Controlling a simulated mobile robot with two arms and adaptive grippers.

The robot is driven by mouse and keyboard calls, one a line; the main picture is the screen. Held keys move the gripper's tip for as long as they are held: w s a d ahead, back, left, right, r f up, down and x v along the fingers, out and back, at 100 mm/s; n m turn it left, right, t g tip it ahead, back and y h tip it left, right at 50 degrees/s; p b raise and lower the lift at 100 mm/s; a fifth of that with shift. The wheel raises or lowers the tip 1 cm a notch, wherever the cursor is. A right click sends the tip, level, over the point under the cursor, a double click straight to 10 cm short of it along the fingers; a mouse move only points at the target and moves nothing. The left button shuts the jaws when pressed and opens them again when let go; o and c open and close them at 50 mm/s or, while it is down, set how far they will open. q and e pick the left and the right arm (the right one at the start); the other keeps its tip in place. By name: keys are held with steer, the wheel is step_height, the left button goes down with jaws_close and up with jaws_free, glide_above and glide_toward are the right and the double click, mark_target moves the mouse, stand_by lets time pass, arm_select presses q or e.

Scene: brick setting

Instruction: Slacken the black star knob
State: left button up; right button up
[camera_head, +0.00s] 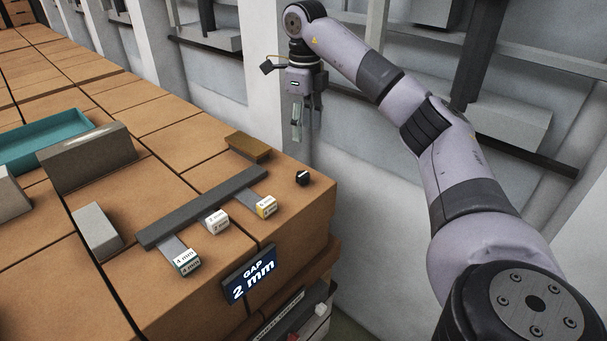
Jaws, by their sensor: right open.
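A small black knob (302,178) with a pale mark sits on the brown brick-like bench top, close to its right edge. It is too small to tell whether it is star-shaped. My right gripper (307,112) hangs down from its arm, open, above and beyond the knob and apart from it. Its fingers show against the pale wall, and nothing is seen between them. My left gripper is out of view.
A dark grey bar (203,207) lies left of the knob with labelled blocks, including a 4 mm block (187,262). A "GAP 2 mm" sign (249,274) is on the front.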

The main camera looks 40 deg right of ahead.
steer(key=b, duration=0.1)
glide_above(304, 175)
step_height(304, 175, down, 6)
steer(key=shift+d+f, duration=0.1)
step_height(304, 175, down, 6)
steer(key=shift+f+p, duration=0.25)
steer(key=shift+p, duration=0.55)
steer(key=shift+f, duration=0.5)
steer(key=shift+c, duration=0.6)
steer(key=c, duration=1)
